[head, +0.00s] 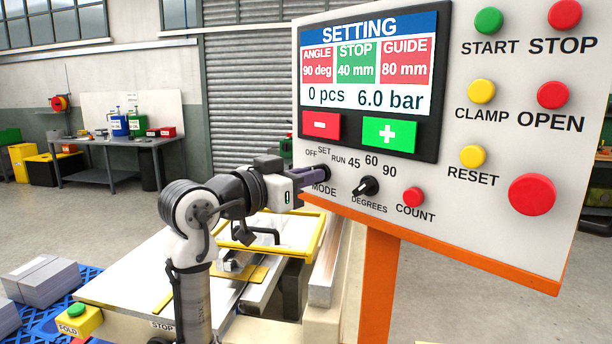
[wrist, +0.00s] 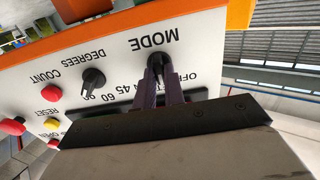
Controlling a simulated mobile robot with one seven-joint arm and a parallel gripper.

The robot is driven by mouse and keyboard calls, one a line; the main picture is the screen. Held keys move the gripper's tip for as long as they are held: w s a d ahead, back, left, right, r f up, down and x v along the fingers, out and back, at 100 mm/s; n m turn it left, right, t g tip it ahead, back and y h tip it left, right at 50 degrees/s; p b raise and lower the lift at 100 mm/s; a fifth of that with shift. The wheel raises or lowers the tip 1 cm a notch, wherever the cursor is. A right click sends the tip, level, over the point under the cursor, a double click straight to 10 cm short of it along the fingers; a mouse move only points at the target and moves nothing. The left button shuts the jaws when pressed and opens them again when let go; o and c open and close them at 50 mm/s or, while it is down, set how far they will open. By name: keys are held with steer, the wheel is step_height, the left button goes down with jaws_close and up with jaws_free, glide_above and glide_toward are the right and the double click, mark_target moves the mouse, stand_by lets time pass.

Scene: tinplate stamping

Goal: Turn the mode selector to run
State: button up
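The mode selector is a small black knob (wrist: 157,66) above the word MODE in the head view, with OFF, SET and RUN around it. My gripper (head: 322,173) reaches it from the left and covers most of it there. In the wrist view my two dark purple fingers (wrist: 160,88) stand close together, one on each side of the knob, and appear shut on it. The knob's pointer is largely hidden, so I cannot read its position from it. The screen (head: 367,68) reads SETTING.
The black degrees knob (head: 366,187) and red count button (head: 416,197) sit close to the right of the selector. The panel's orange lower edge (head: 450,250) runs below them. The machine bed with a yellow frame (head: 270,240) lies below my arm.

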jaws_close()
steer(key=m+b, duration=0.5)
steer(key=m, duration=0.3)
steer(key=shift+s+d+m, duration=0.1)
steer(key=shift+m, duration=0.3)
stand_by(0.3)
steer(key=o, duration=0.6)
jaws_free()
steer(key=shift+o, duration=0.2)
steer(key=b+v, duration=0.3)
steer(key=v, duration=1.1)
steer(key=shift+b, duration=0.4)
